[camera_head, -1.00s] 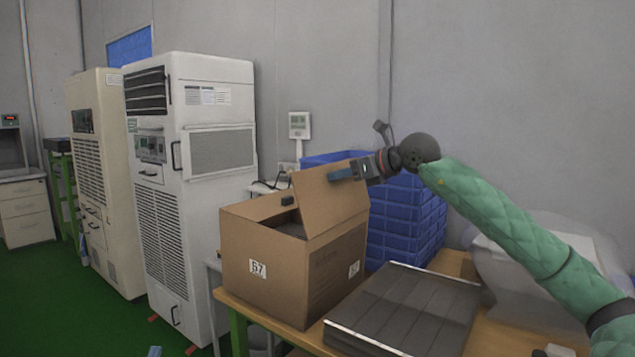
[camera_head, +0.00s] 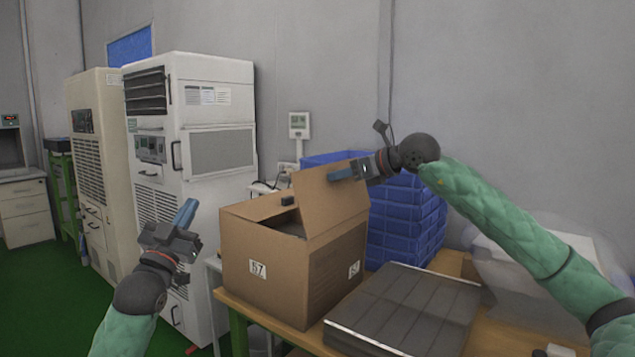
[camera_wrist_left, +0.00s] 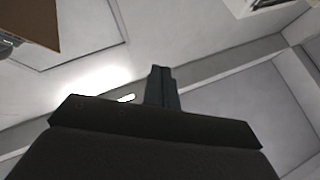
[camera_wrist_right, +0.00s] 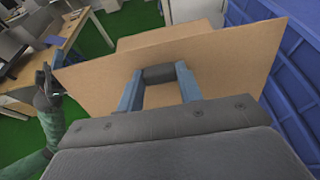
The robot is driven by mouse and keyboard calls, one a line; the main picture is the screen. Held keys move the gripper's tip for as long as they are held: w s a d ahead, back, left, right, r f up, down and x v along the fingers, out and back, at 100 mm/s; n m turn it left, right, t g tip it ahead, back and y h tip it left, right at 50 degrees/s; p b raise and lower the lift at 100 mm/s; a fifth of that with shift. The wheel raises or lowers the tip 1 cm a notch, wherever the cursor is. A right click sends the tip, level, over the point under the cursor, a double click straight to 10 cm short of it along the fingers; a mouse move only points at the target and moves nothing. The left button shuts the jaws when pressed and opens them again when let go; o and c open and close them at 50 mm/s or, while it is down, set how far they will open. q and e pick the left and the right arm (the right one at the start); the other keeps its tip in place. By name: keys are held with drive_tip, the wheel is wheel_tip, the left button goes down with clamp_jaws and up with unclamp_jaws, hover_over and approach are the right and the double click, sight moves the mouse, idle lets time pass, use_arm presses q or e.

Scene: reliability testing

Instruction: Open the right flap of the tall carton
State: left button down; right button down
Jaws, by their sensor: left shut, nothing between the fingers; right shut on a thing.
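The tall brown carton (camera_head: 265,262) stands on a wooden table, with labels on its sides. Its right flap (camera_head: 333,205) is raised and slants upward, and the dark inside shows beside it. My right gripper (camera_head: 342,173) is at the flap's upper edge. In the right wrist view its blue fingers (camera_wrist_right: 160,88) are shut on a dark block (camera_wrist_right: 158,74) on the flap (camera_wrist_right: 215,62). Another dark block (camera_head: 288,200) sits on the carton's left side. My left gripper (camera_head: 185,213) is shut and empty, raised to the left of the carton and apart from it.
Tall white cabinets (camera_head: 215,105) are at the left, behind my left gripper. Green floor (camera_head: 50,290) is open at the lower left.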

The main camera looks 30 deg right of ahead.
drive_tip(key=shift+f, duration=0.2)
use_arm(q)
drive_tip(key=s+d+r+g+h, duration=0.35)
drive_tip(key=d+r+g, duration=0.35)
drive_tip(key=d+r, duration=0.6)
drive_tip(key=d+n+g, duration=0.1)
drive_tip(key=d+g, duration=0.1)
drive_tip(key=n+g+y, duration=0.3)
drive_tip(key=n+g, duration=0.2)
drive_tip(key=n, duration=0.9)
approach(318, 181)
drive_tip(key=w+d, duration=0.2)
drive_tip(key=w, duration=0.2)
drive_tip(key=shift+s+f+n, duration=0.2)
drive_tip(key=shift+f+n, duration=0.15)
drive_tip(key=shift+n, duration=0.75)
drive_tip(key=x, duration=0.9)
drive_tip(key=shift+d, duration=0.45)
drive_tip(key=shift+s, duration=0.1)
